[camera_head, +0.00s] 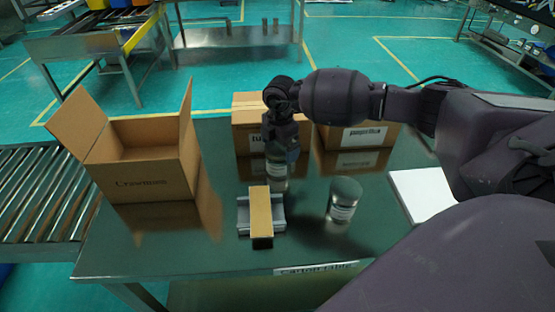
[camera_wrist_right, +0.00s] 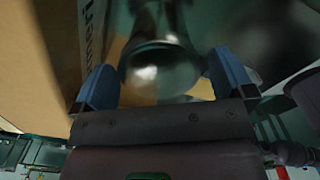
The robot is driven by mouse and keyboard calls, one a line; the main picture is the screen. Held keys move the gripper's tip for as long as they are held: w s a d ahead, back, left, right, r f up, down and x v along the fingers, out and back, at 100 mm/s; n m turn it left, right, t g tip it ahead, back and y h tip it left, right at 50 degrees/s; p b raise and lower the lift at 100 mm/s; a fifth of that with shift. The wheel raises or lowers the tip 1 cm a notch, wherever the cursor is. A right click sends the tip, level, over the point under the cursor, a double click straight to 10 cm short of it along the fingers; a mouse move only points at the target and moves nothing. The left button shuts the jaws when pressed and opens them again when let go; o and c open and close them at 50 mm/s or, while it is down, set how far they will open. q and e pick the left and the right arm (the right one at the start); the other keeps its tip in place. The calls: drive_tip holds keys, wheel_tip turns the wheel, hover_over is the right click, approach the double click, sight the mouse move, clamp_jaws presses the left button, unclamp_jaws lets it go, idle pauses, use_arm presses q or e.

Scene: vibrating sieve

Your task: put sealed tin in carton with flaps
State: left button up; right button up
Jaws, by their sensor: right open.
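The open carton with flaps (camera_head: 153,178) stands at the left of the metal table, its flaps raised. One shiny tin (camera_head: 277,183) with a pale label stands upright near the table's middle, directly under my right gripper (camera_head: 285,155). In the right wrist view the tin (camera_wrist_right: 160,65) lies between the two blue fingers of the right gripper (camera_wrist_right: 164,82), which are spread on either side of it. A second shiny tin (camera_head: 344,199) with a label stands upright to the right. I cannot tell from the lids which is sealed. My left gripper is out of view.
Two closed cartons, one left (camera_head: 248,137) and one labelled paprika (camera_head: 356,135), stand behind the tins. A white board (camera_head: 421,190) lies at right. A roller conveyor (camera_head: 45,190) adjoins the table's left.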

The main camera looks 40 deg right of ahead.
wheel_tip(320, 180, down, 4)
drive_tip(key=shift+r+b, duration=0.2)
drive_tip(key=shift+b, duration=0.1)
drive_tip(key=shift+r, duration=0.15)
drive_tip(key=shift+c, duration=0.6)
drive_tip(key=c, duration=0.9)
drive_tip(key=shift+w, duration=0.1)
drive_tip(key=shift+r, duration=0.15)
